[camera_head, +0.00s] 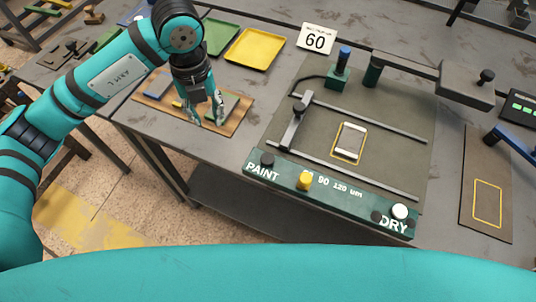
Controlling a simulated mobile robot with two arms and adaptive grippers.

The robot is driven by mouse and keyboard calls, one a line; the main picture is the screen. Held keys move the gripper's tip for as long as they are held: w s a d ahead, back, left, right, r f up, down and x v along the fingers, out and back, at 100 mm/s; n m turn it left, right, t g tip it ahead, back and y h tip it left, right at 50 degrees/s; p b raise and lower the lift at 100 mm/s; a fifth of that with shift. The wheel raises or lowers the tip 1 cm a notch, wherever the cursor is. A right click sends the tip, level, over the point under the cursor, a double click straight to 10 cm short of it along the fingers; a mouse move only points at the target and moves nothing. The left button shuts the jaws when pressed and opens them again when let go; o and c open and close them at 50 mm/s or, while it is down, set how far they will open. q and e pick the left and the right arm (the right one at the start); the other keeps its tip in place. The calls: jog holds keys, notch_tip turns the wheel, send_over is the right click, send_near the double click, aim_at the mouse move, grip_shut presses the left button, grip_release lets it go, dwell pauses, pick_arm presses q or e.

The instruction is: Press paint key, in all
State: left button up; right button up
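The green panel (330,193) along the front of the coating station carries the word PAINT at its left end and DRY at its right. A black knob-like key (267,160) stands just above the PAINT word. A yellow knob (305,181) sits mid-panel by the numbers, and a white button (399,211) sits near DRY. My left gripper (207,117) points down over the wooden board left of the station, apart from the panel. My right gripper is out of view.
A white plate in a yellow outline (349,141) lies between two rails, with a grey slider (293,122) at the left. Green (216,35) and yellow (255,49) trays stand behind. A dark arm (430,78) overhangs the back right.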

pick_arm(q)
grip_shut()
dwell(1.1)
